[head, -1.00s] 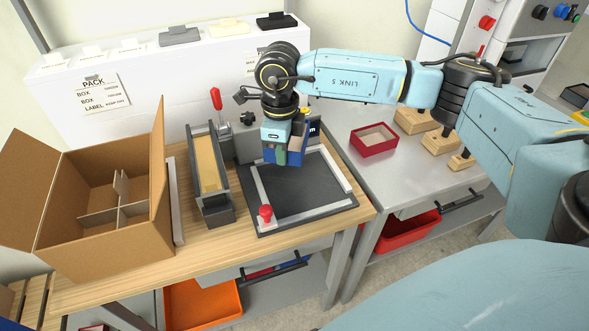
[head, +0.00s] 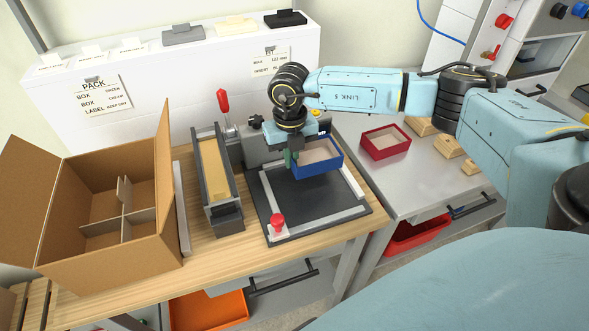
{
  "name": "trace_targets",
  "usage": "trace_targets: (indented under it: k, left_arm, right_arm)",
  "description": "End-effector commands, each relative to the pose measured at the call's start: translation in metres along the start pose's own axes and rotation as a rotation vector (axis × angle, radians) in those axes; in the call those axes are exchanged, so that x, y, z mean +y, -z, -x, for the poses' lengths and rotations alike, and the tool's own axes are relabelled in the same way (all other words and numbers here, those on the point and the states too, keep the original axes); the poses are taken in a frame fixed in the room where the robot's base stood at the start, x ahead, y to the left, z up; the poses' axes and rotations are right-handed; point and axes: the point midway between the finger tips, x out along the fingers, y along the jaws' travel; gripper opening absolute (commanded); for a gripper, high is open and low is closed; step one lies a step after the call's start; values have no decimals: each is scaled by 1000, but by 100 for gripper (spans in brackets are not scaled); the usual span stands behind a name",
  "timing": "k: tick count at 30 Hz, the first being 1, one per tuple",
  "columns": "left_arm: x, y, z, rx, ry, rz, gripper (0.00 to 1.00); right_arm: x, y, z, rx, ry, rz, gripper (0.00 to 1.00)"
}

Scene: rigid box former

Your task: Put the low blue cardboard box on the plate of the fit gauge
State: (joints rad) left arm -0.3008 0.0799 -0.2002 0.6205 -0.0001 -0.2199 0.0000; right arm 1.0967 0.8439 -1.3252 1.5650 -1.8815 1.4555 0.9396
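The low blue cardboard box (head: 318,170) is open at the top, with a pale inside. My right gripper (head: 292,157) is shut on its left wall and holds it roughly level. In the head view the box overlaps the back of the dark plate (head: 305,205), which I take as the fit gauge's plate. It seems to hang a little above the plate; the gap beneath is hard to judge. Grey rails and a red knob (head: 277,222) edge the plate, and its middle and front are bare. My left gripper is out of view.
A large open carton (head: 110,250) with dividers stands at the left. A narrow trough with a yellow strip (head: 214,170) and a red-handled lever (head: 223,103) stand left of the plate. A red box (head: 385,143) and wooden blocks (head: 446,146) are on the grey bench at right.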

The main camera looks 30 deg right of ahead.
Motion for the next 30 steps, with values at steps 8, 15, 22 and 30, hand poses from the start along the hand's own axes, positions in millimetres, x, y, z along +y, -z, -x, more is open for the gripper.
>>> trace_targets:
  k: [8,15,22,30]
  left_arm:
    - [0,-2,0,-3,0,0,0]
    - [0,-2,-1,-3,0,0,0]
    - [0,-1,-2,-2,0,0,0]
    - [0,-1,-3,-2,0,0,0]
  right_arm:
    - [1,0,-26,1,-1,3,0]
    - [1,0,-49,-2,-1,3,0]
    - [1,0,-50,-1,-1,3,0]
    - [1,0,-52,0,-1,3,24]
